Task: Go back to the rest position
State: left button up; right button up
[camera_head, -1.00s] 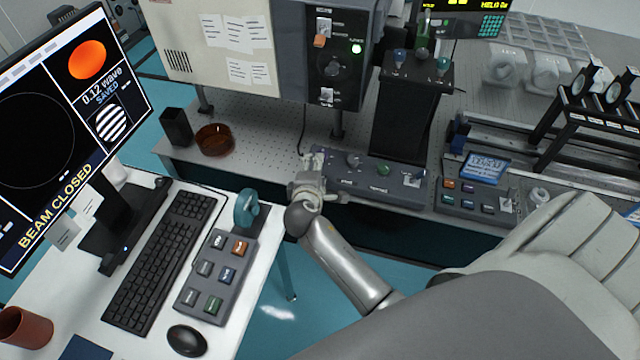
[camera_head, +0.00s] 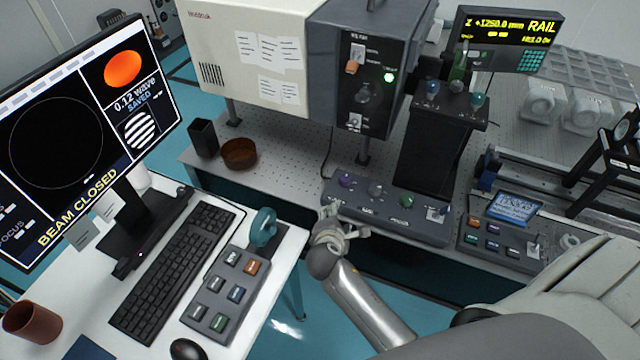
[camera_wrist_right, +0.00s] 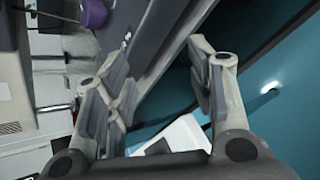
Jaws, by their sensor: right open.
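My right gripper (camera_head: 333,222) is at the front left end of the long grey knob panel (camera_head: 395,226), close to the bench's front edge. In the right wrist view its two fingers are spread, with nothing between them (camera_wrist_right: 158,75). A purple knob (camera_head: 346,181) stands on the panel just beyond the gripper and also shows at the top of the wrist view (camera_wrist_right: 94,13). My right forearm runs from the gripper down to the lower right. My left gripper is not in view.
A white desk on the left holds a monitor (camera_head: 85,130), a keyboard (camera_head: 180,270), a button pad (camera_head: 225,289) and a teal ring-shaped object (camera_head: 263,228). A brown dish (camera_head: 239,154) stands on the perforated bench. Teal floor (camera_head: 315,315) shows between desk and bench.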

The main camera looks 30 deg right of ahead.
jog(key=s+a+r+m+g+y, duration=0.3)
jog(key=s+m, duration=0.5)
jog(key=s, duration=0.3)
jog(key=s+a+r+m+g+y, duration=0.25)
jog(key=s+m, duration=0.45)
jog(key=s, duration=0.5)
notch_tip(320, 180, down, 25)
jog(key=s+y+b, duration=0.1)
jog(key=s+d+f+g, duration=0.2)
jog(key=s+f, duration=1.5)
jog(key=f, duration=0.1)
jog(key=shift+s+d+f+b, duration=0.15)
jog(key=shift+b, duration=0.3)
jog(key=shift+c, duration=0.4)
